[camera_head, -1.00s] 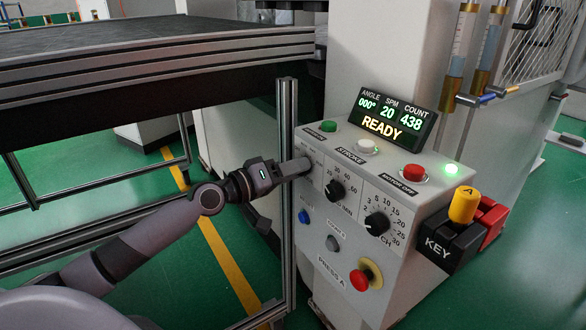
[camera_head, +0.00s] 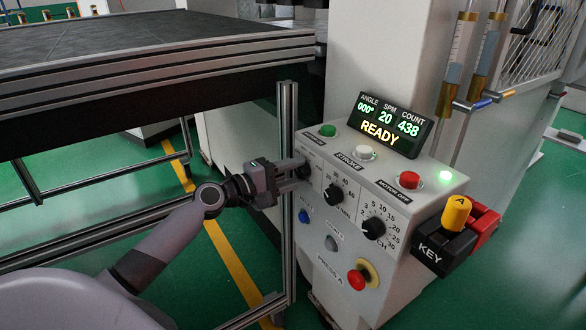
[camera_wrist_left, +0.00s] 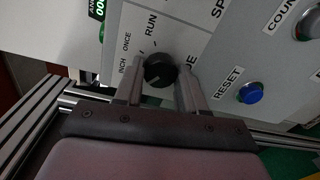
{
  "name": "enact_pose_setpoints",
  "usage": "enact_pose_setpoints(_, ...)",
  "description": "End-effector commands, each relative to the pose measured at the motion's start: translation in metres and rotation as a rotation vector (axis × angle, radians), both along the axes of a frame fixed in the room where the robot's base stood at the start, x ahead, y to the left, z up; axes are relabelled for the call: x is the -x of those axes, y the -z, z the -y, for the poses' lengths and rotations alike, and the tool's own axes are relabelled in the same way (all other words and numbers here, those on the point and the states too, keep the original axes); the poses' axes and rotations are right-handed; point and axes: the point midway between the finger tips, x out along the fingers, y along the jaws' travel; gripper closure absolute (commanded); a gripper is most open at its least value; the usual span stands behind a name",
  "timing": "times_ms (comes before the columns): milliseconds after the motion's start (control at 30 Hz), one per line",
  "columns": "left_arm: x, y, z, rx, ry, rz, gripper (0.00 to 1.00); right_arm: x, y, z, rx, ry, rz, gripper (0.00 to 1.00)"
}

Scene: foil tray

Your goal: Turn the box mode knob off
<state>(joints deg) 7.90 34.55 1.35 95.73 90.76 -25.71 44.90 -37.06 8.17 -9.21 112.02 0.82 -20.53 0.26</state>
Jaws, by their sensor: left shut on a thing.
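The mode knob (camera_wrist_left: 160,71) is a round black knob on the light control panel. The labels INCH, ONCE and RUN show around it; one more label is partly hidden by a finger. My left gripper (camera_wrist_left: 160,82) has one finger on each side of the knob and is shut on it. In the head view my left gripper (camera_head: 304,168) reaches the panel's upper left part, where its fingers mostly hide the knob. I cannot tell for sure which label the knob points at. My right gripper is not in view.
The control box (camera_head: 408,262) carries two more black dials, a blue RESET button (camera_wrist_left: 250,93), a red stop button (camera_head: 357,279) and a READY display (camera_head: 389,124). A metal post (camera_head: 288,215) stands close to my left wrist. A yellow key switch (camera_head: 456,212) is at the right.

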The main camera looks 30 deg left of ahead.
Motion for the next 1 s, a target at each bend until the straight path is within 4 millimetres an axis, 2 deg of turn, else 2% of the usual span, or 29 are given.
enact_pose_setpoints(300,0.0002,0.0002,-0.0001,0.103,0.0,-0.045,0.91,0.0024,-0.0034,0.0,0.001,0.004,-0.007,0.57)
enact_pose_setpoints(833,0.0001,0.0009,-0.0002,0.123,0.0,-0.052,0.91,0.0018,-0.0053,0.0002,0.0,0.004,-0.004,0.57)
enact_pose_setpoints(867,0.0001,0.0009,-0.0002,0.123,0.0,-0.052,0.51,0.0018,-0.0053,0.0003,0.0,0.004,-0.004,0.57)
enact_pose_setpoints(900,0.0001,0.0009,-0.0002,0.123,0.0,-0.052,0.38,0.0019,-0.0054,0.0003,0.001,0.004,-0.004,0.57)
enact_pose_setpoints(1000,0.0001,0.0007,-0.0003,0.122,0.0,-0.052,0.35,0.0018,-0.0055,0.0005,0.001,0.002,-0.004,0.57)
